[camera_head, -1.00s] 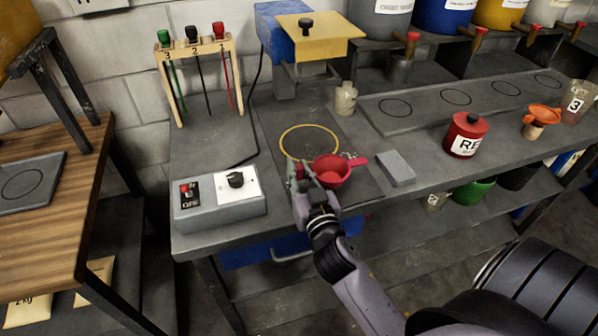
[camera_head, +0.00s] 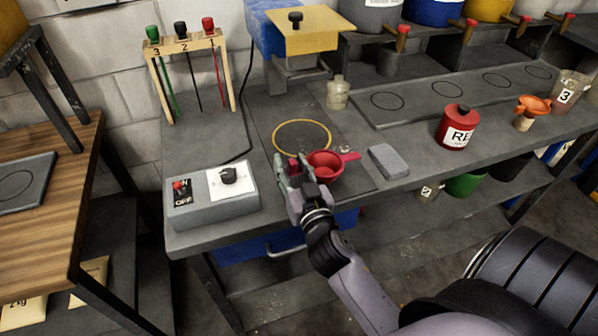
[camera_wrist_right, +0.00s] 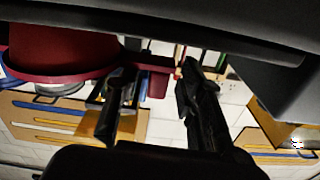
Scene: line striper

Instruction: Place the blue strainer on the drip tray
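No blue strainer shows. A red bowl-shaped strainer (camera_head: 325,165) with a side handle is at the front of the bench; its red underside shows in the right wrist view (camera_wrist_right: 60,45). It is over the front part of a dark flat tray (camera_head: 272,112), just in front of the yellow ring (camera_head: 302,124) marked there. I cannot tell whether it touches the tray. My right gripper (camera_head: 288,166) is at the strainer's left side, a small red part between its fingers. In the right wrist view its fingers (camera_wrist_right: 155,72) stand apart. My left gripper is not in view.
A grey switch box (camera_head: 215,205) stands left of the gripper, a grey block (camera_head: 388,161) right of the strainer. A red bottle (camera_head: 459,128) is farther right. A blue and yellow machine (camera_head: 300,35) rises behind, beside a wooden rack (camera_head: 158,75) and a pale bottle (camera_head: 338,94).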

